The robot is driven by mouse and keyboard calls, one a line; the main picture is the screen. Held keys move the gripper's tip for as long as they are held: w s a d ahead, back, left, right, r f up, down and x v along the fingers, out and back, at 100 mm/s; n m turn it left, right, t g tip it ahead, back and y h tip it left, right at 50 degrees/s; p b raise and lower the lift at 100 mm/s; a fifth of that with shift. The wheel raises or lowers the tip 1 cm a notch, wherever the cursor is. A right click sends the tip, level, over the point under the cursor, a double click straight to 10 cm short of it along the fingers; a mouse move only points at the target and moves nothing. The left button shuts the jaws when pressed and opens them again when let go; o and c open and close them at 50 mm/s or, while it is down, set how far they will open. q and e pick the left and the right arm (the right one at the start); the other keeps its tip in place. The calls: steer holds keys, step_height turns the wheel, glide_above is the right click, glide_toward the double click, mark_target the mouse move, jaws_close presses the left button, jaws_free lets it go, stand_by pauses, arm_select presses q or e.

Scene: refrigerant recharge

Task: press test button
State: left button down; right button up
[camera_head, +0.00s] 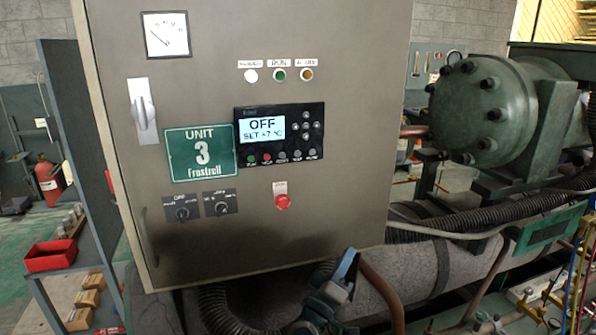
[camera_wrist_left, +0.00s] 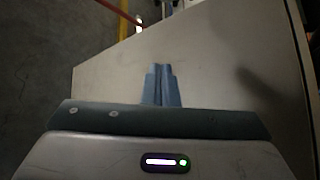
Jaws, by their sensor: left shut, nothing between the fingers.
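The grey control cabinet (camera_head: 345,120) carries a black controller panel (camera_head: 310,138) whose screen (camera_head: 262,130) reads OFF and SET with a temperature. Below the screen is a row of small buttons (camera_head: 282,156); their labels are too small to read surely, so I cannot tell which is the test button. My left gripper (camera_head: 348,263), with blue fingers, is at the cabinet's lower edge, well below the panel. In the left wrist view its fingers (camera_wrist_left: 161,72) are together with nothing between them, in front of a plain pale surface. My right gripper is not visible.
A red stop knob (camera_head: 283,201), two rotary switches (camera_head: 222,208), a green UNIT 3 sign (camera_head: 203,153) and a handle switch (camera_head: 142,112) are on the cabinet. Pipes (camera_head: 480,262) and a green compressor (camera_head: 485,108) stand at right. A red bin (camera_head: 50,256) is at left.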

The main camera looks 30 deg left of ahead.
mark_target(297, 154)
arm_select(q)
steer(key=s+a+r+n+y, duration=0.2)
steer(key=r+n+y, duration=0.4)
steer(key=r, duration=0.3)
steer(key=s+a+r+n+y, duration=0.2)
steer(key=a+r+n+y, duration=0.2)
steer(key=r+n+y, duration=0.3)
step_height(297, 154, up, 3)
steer(key=shift+a+r+n+t, duration=0.15)
steer(key=shift+n+t, duration=0.15)
steer(key=shift+n, duration=0.9)
steer(key=shift+w, duration=0.1)
steer(key=w+a+b, duration=0.1)
steer(key=w+a, duration=0.1)
steer(key=a, duration=0.1)
steer(key=w+a+b, duration=0.1)
steer(key=w+a, duration=0.2)
steer(key=shift+w+a+b, duration=0.3)
steer(key=shift+w+a, duration=0.05)
steer(key=shift+w+a, duration=0.1)
steer(key=shift+w+a, duration=0.15)
steer(key=shift+a, duration=0.1)
